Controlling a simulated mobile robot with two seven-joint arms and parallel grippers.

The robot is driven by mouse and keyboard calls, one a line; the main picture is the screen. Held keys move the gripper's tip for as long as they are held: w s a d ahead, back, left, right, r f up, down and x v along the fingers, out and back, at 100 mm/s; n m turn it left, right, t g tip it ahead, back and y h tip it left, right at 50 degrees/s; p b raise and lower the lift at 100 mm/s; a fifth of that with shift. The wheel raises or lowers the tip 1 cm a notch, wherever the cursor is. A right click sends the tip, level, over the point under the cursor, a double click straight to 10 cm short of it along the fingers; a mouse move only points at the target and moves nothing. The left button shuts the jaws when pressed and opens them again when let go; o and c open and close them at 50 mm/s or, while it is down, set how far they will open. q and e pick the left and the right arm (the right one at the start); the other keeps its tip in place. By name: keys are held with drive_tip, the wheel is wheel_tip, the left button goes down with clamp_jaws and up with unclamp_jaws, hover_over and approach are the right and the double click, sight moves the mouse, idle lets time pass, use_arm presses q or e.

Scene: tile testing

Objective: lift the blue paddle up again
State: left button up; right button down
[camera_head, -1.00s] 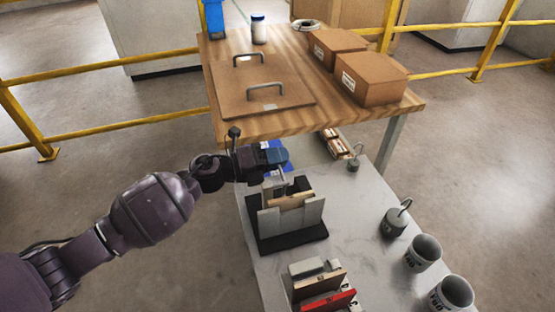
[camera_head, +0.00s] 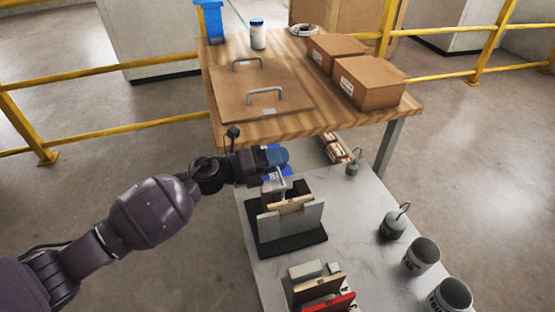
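My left gripper (camera_head: 273,172) is over the far edge of the grey table, just behind the dark-based stand (camera_head: 290,240). Its fingers are small and partly hidden, so I cannot tell whether they are apart or closed. Blue shows at the arm's end (camera_head: 277,156) and just below it; I cannot tell how much of this is the blue paddle. A grey piece hangs below the blue, close behind the stand. The stand has upright grey plates and a pale wooden strip (camera_head: 290,205). My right gripper is not in view.
A second holder with a red plate (camera_head: 335,301) stands nearer on the grey table. Hooked weights (camera_head: 393,225) and grey cups (camera_head: 422,256) line its right side. The wooden table (camera_head: 340,120) behind carries boxes (camera_head: 368,82), a handled board (camera_head: 255,90) and a jar (camera_head: 257,33).

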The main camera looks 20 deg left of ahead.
use_arm(q)
drive_tip(key=shift+f, duration=0.1)
drive_tip(key=shift+s+a, duration=0.15)
drive_tip(key=shift+a, duration=0.05)
drive_tip(key=p+v, duration=0.1)
drive_tip(key=v, duration=0.9)
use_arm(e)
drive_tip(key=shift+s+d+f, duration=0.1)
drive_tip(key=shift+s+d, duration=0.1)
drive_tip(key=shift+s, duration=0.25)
use_arm(q)
drive_tip(key=shift+s+a, duration=0.1)
drive_tip(key=shift+s, duration=0.1)
